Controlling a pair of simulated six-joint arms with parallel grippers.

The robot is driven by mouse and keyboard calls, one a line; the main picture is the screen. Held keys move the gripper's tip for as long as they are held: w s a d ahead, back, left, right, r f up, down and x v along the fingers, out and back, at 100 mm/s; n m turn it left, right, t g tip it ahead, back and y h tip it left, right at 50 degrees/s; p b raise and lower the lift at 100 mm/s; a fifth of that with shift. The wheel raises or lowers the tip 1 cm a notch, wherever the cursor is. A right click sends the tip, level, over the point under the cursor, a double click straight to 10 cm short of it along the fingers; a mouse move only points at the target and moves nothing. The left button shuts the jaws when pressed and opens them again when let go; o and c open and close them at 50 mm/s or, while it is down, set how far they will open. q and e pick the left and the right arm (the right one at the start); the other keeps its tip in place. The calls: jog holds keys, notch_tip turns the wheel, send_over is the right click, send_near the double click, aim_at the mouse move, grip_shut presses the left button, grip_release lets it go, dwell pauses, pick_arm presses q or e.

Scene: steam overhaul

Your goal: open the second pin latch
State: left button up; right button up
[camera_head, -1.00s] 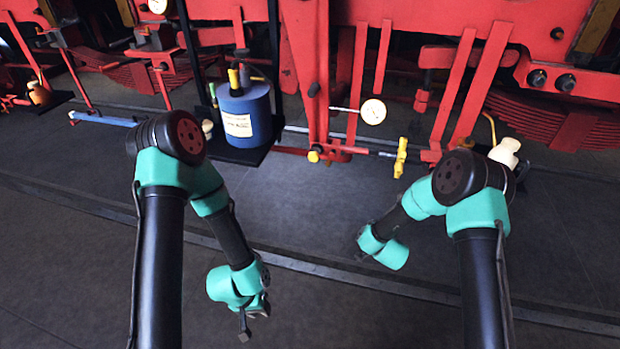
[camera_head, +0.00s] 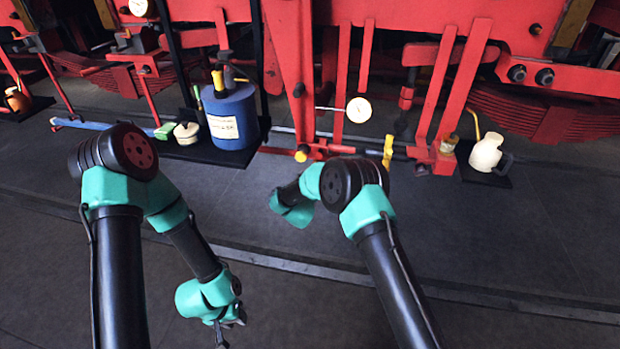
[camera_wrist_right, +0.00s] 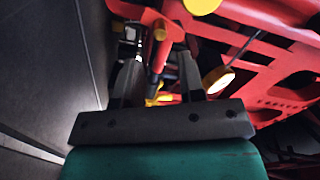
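Yellow fittings sit low on the red frame in the head view: a yellow knob (camera_head: 301,154) at the foot of a red upright and a yellow handle (camera_head: 388,150) to its right. I cannot tell for certain which is the second pin latch. My right gripper (camera_wrist_right: 157,75) is open in the right wrist view, its two grey fingers apart. A red rod with a yellow end (camera_wrist_right: 157,92) shows between the fingers, seemingly beyond them; no contact is visible. My left gripper (camera_head: 226,326) hangs low over the floor, away from the frame; its finger opening is unclear.
A round white gauge (camera_head: 359,110) sticks out from the frame; it also shows in the right wrist view (camera_wrist_right: 217,80). A blue drum (camera_head: 232,122) stands on a dark mat left of the latch area. A cream jug (camera_head: 486,153) stands at the right. The floor in front is clear.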

jog(key=shift+w, duration=0.1)
jog(key=w+d, duration=0.1)
jog(key=w, duration=0.5)
jog(key=shift+w+d, duration=0.2)
jog(key=shift+w, duration=0.15)
jog(key=shift+c, duration=0.2)
grip_shut()
dwell(1.1)
jog(key=shift+s+d+f, duration=0.15)
jog(key=shift+d+f, duration=0.1)
jog(key=shift+d, duration=0.25)
dwell(1.3)
jog(key=shift+o, duration=0.2)
grip_release()
jog(key=shift+d, duration=0.15)
jog(key=shift+r, duration=0.1)
